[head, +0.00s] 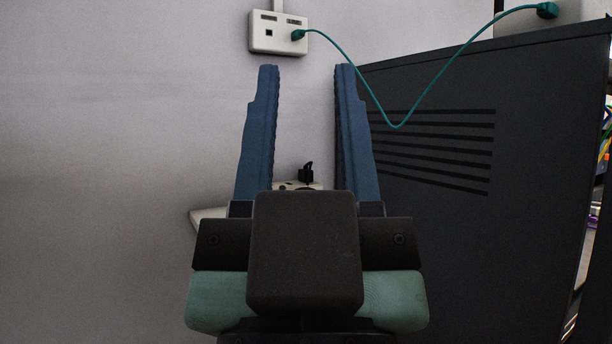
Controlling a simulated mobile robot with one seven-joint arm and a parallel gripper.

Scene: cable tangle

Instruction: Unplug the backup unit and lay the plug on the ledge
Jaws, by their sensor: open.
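My gripper (306,70) is open, its two blue fingers pointing up the picture with a gap between them. Nothing is held in the gap. A white socket box (270,43) is on the wall just above the fingertips. A green plug (297,35) sits in its right side, and its green cable (397,126) sags and rises to another green connector (547,10) on a pale unit (520,18). A black plug (306,173) shows low between the fingers, on a pale surface partly hidden by my gripper. Which unit is the backup is not readable.
A dark cabinet (450,240) with vent slots fills the right side, close to the right finger. A pale ledge-like edge (203,214) shows left of my gripper, mostly hidden. The wall at left is bare. Coloured cables (605,145) show at the far right edge.

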